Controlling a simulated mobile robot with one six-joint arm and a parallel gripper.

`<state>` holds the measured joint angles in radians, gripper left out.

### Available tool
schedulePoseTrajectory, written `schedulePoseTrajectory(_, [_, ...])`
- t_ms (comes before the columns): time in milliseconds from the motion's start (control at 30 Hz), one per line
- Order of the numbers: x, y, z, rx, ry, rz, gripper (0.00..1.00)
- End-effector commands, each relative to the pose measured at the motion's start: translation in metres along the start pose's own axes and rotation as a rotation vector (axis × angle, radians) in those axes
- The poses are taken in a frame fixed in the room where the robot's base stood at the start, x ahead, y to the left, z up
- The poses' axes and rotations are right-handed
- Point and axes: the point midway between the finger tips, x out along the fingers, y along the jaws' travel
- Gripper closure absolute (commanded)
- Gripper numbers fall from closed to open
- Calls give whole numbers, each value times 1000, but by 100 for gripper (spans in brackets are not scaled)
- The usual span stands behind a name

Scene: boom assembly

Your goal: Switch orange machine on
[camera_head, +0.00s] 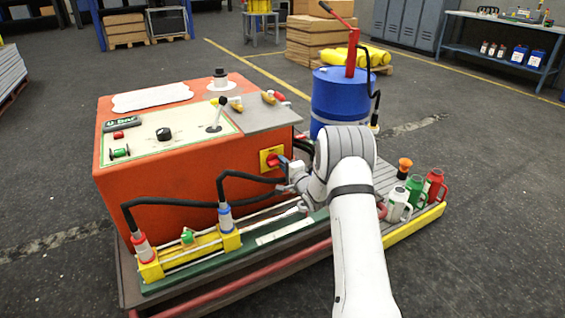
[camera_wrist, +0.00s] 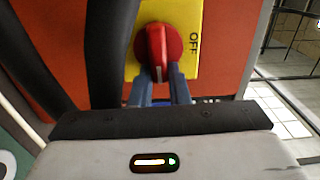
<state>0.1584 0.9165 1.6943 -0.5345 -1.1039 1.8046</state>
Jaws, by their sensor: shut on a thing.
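The orange machine (camera_head: 165,185) stands on a pallet-like base in the head view, and its orange side fills much of the wrist view (camera_wrist: 215,60). On its right side is a yellow switch plate (camera_head: 265,158) with a red rotary knob (camera_head: 273,161). In the wrist view the knob (camera_wrist: 158,48) sits on the yellow plate (camera_wrist: 190,15), with the word OFF to its right. The knob's white mark points down. My gripper (camera_wrist: 161,75) is shut on the lower part of the red knob, one blue finger on each side.
Black hoses (camera_head: 170,202) loop in front of the machine, and one passes close left of my gripper in the wrist view. A blue drum (camera_head: 340,98) stands behind right. Green (camera_head: 414,187), white and red jugs stand on the base to the right.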

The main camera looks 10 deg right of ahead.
Motion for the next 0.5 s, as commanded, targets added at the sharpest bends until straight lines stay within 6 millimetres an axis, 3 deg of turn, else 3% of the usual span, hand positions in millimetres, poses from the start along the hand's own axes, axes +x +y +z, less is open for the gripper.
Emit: schedulePoseTrajectory(500, [0,2,0,45,1,3,100])
